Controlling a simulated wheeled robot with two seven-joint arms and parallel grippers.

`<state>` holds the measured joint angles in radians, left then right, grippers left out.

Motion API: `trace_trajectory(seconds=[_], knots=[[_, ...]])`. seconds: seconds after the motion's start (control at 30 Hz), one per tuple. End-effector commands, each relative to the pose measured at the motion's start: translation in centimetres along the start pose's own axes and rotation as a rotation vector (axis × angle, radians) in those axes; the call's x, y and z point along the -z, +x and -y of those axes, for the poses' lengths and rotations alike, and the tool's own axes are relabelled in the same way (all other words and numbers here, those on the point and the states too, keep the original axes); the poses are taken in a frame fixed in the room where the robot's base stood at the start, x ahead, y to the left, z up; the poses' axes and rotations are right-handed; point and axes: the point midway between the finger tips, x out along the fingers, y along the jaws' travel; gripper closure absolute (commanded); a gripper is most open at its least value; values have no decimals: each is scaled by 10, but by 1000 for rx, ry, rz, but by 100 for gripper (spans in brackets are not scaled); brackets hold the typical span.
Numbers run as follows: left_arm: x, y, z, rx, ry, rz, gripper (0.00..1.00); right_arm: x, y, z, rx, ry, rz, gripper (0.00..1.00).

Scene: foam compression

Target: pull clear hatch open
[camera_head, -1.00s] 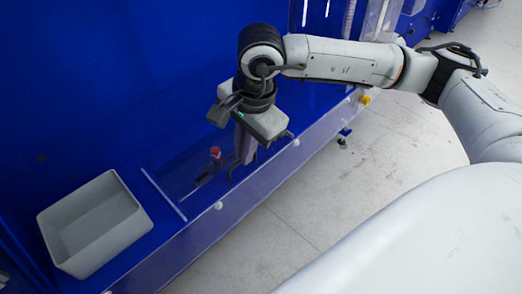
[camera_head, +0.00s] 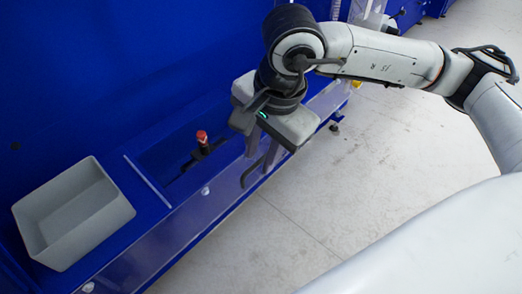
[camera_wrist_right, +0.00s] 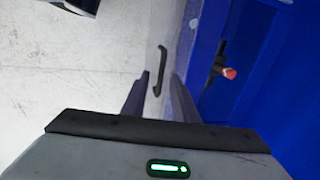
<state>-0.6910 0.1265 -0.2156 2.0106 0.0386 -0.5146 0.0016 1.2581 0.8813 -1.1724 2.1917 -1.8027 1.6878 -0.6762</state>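The clear hatch (camera_head: 190,213) is a see-through panel along the front edge of the blue machine. It appears folded down towards the floor side, with the recess behind it uncovered. Its black bar handle (camera_head: 251,172) sticks out from its front and also shows in the right wrist view (camera_wrist_right: 158,70). My right gripper (camera_head: 262,158) is above the handle, fingers pointing down. In the right wrist view its two fingers (camera_wrist_right: 160,78) stand apart, with the handle seen between and past them; I see no grip. My left gripper is out of view.
A grey open bin (camera_head: 118,213) stands on the blue surface at the left. A red-topped dark fitting (camera_head: 202,137) sits in the recess and shows in the right wrist view (camera_wrist_right: 229,73). Pale floor (camera_head: 300,225) lies free to the right of the machine.

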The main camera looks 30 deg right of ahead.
Motion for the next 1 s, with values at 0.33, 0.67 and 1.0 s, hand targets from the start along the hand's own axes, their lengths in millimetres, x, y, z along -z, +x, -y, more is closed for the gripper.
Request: trace_trajectory(seconds=[0.33,0.67,1.0], knots=[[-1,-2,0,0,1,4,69,0,-22,1,4,1,0,74],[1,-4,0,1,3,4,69,0,-85,1,4,-1,0,74],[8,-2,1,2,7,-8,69,0,-103,0,0,0,0,74]])
